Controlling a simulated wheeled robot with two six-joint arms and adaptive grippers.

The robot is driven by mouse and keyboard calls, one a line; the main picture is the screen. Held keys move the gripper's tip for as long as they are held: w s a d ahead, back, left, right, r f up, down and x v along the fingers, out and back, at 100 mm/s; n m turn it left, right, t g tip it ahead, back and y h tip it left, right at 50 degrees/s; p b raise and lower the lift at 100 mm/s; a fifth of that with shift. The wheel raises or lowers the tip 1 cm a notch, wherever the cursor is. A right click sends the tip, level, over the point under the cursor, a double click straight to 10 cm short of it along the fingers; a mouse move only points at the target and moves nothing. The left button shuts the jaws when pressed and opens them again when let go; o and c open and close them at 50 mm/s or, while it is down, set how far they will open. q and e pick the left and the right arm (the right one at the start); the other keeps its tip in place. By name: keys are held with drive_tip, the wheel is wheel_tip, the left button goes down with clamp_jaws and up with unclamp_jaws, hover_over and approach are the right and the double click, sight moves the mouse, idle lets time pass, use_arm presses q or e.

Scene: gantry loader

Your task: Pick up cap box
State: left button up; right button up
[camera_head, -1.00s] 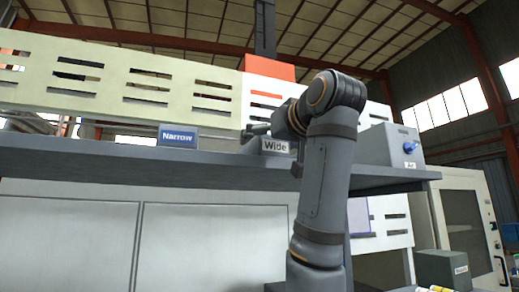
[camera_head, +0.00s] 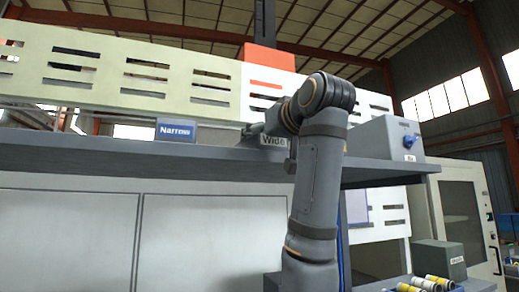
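No box can be read as the cap box. A dark grey-green box (camera_head: 440,257) at the lower right has a small white label too small to read. One arm of mine, seemingly the right, rises from the bottom and bends left at shelf height. Its gripper (camera_head: 253,130) is small and partly hidden behind the wrist, beside the "Wide" sign and far from the grey-green box. Its fingers are not clear enough to tell open from shut. My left gripper is not in view.
A long grey shelf (camera_head: 80,147) crosses the view and carries a blue "Narrow" sign (camera_head: 176,130), a grey "Wide" sign (camera_head: 273,141) and a grey box with a blue knob (camera_head: 385,138). Yellow-banded cylinders (camera_head: 425,284) lie before the grey-green box. A pale cabinet (camera_head: 465,225) stands right.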

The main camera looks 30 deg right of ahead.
drive_tip(key=shift+w+r, duration=0.15)
drive_tip(key=shift+r, duration=0.55)
drive_tip(key=shift+r+b, duration=0.35)
drive_tip(key=shift+r, duration=0.5)
drive_tip(key=s+r, duration=0.1)
drive_tip(key=s+a+r, duration=0.1)
drive_tip(key=r, duration=0.1)
drive_tip(key=s+a+r, duration=0.1)
drive_tip(key=s+r, duration=0.1)
drive_tip(key=shift+r, duration=0.1)
drive_tip(key=s+a+r, duration=0.4)
drive_tip(key=s, duration=0.4)
drive_tip(key=shift+s+a+r, duration=0.2)
drive_tip(key=shift+a+r, duration=0.15)
drive_tip(key=shift+a, duration=0.05)
